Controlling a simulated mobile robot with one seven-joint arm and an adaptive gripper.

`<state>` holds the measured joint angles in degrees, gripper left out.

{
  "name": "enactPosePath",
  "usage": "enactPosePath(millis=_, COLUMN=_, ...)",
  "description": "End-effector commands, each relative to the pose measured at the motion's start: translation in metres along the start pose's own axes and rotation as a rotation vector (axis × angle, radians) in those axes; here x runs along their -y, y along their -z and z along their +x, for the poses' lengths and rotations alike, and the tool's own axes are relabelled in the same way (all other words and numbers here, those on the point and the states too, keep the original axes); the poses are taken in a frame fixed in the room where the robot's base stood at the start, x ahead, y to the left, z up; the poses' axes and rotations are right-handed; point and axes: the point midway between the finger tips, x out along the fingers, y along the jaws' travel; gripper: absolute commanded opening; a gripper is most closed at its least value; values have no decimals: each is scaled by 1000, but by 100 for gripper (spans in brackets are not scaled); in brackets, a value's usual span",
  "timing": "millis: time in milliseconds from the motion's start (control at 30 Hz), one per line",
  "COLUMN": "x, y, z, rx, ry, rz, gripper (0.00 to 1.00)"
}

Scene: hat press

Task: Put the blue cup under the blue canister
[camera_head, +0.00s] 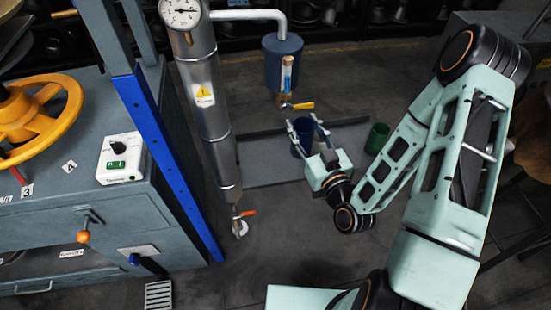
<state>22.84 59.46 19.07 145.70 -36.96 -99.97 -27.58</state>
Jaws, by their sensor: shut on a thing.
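The blue canister (283,63) hangs from a grey pipe in the upper middle, with a sight glass on its front and a yellow-handled tap (299,105) below it. My gripper (304,128) is shut on the dark blue cup (301,146), with one finger on each side of it. The cup looks upright and sits a little below and to the right of the tap in the picture. My fingers and gripper body hide part of it. I cannot tell whether the cup's base touches the grey surface beneath it.
A green cup (377,138) stands to the right of my gripper. A tall metal cylinder (207,100) with a gauge and a red-handled tap (243,214) stands to the left. A blue post (160,150) and a grey machine (130,215) with a yellow wheel (45,108) fill the left side.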

Motion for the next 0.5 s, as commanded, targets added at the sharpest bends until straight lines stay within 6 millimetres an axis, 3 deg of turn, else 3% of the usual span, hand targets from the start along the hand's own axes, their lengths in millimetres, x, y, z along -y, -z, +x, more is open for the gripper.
enactPosePath(millis=100, x=39, y=-9, z=-7, rx=5, ry=140, rz=1, gripper=0)
enactPosePath(millis=200, x=56, y=-12, z=-12, rx=10, ry=209, rz=5, gripper=0)
enactPosePath(millis=300, x=63, y=-17, z=-12, rx=11, ry=239, rz=6, gripper=0)
enactPosePath(millis=500, x=56, y=-28, z=4, rx=8, ry=240, rz=2, gripper=0)
